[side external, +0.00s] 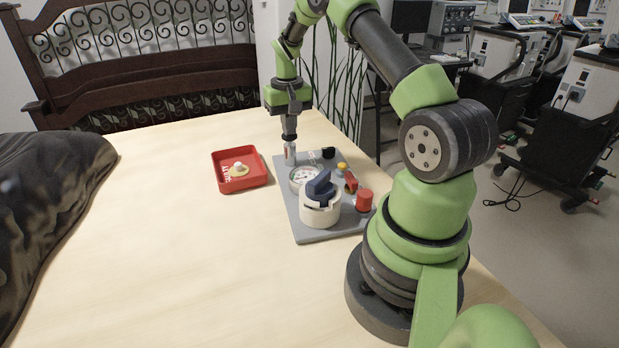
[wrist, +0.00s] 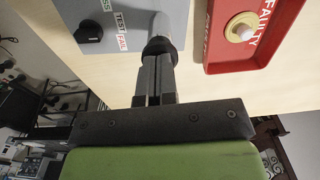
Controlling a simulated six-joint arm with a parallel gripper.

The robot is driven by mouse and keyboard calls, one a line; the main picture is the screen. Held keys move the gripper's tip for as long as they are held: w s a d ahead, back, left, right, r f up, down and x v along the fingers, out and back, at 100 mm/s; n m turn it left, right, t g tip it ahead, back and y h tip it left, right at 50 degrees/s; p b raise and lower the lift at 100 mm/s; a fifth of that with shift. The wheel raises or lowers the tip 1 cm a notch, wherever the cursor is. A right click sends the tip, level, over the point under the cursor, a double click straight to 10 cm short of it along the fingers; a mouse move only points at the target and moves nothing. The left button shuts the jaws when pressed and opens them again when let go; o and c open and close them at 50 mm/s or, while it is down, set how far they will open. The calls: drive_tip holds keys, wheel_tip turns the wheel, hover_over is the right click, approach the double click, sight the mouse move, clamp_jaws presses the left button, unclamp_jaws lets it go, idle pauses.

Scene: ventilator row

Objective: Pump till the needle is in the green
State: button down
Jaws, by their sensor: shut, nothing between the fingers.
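My gripper (side external: 289,136) is shut and points straight down at the far left corner of a grey board (side external: 311,237). Below its fingertips stands an upright grey cylinder (side external: 290,157) with a dark top, which looks like the pump. In the wrist view the shut fingers (wrist: 155,70) end at the dark round top (wrist: 158,46) of this cylinder; they appear to touch it, with nothing held between them. A round white-faced gauge (side external: 303,178) sits on the board just in front of the cylinder. Its needle and green zone are too small to read.
On the board are a white round housing with a dark blue top (side external: 319,186), a red cylinder (side external: 364,200), a yellow button (side external: 341,168) and a black knob (wrist: 89,34). A red tray (side external: 218,181) marked FAULTY holds a pale round part.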

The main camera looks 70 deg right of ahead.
drive_tip(key=shift+f, duration=0.5)
drive_tip(key=shift+r, duration=1.4)
drive_tip(key=shift+r, duration=2)
drive_tip(key=shift+r, duration=0.1)
